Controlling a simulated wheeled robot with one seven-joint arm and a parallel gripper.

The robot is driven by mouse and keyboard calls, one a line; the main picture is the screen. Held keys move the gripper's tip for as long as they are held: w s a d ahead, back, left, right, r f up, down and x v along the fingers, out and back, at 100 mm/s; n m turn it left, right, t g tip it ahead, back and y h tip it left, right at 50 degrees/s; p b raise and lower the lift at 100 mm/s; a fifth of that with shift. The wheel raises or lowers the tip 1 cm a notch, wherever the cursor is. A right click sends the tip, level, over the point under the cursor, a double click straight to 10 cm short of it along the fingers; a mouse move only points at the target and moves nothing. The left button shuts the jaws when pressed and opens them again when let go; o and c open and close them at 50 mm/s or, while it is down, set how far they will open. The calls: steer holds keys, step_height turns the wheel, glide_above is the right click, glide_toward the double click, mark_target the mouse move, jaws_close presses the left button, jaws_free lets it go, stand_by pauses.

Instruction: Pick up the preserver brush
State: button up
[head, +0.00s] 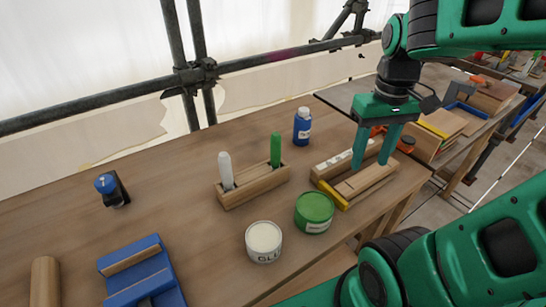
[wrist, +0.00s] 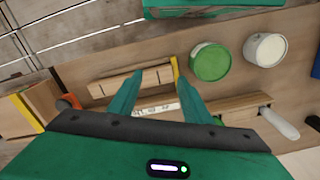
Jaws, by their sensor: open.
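A wooden holder (head: 252,186) on the bench carries an upright white handle (head: 226,170) and an upright green handle (head: 275,150). In the wrist view the white handle (wrist: 281,122) and the holder (wrist: 243,104) show at the right. No brush bristles are visible, so I cannot tell which handle, if either, is the preserver brush. My gripper (head: 370,163) is open and empty, pointing down above a wooden tray of blocks to the holder's right. Its fingers (wrist: 161,76) also show in the wrist view, apart.
A green tub (head: 314,208) and a white tub (head: 263,239) stand in front of the holder. A blue bottle (head: 302,126) stands behind. The wooden tray (head: 345,202) with a yellow strip lies under my gripper. Blue tools sit at left. Scaffold pipes run behind the bench.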

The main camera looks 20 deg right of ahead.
steer(key=w+a+r+n, duration=0.3)
steer(key=w+a+n, duration=0.25)
steer(key=w, duration=0.35)
steer(key=r+n, duration=0.2)
steer(key=n, duration=0.6)
glide_above(277, 132)
steer(key=shift+d+f, duration=0.1)
steer(key=shift+f, duration=0.45)
step_height(277, 132, down, 5)
steer(key=shift+r, duration=0.15)
steer(key=shift+s+a+f, duration=0.1)
steer(key=shift+a+f, duration=0.1)
steer(key=shift+f, duration=1.1)
steer(key=shift+s+a+f, duration=0.1)
steer(key=shift+a+f, duration=0.05)
steer(key=shift+f, duration=1.15)
steer(key=shift+c, duration=0.7)
jaws_close()
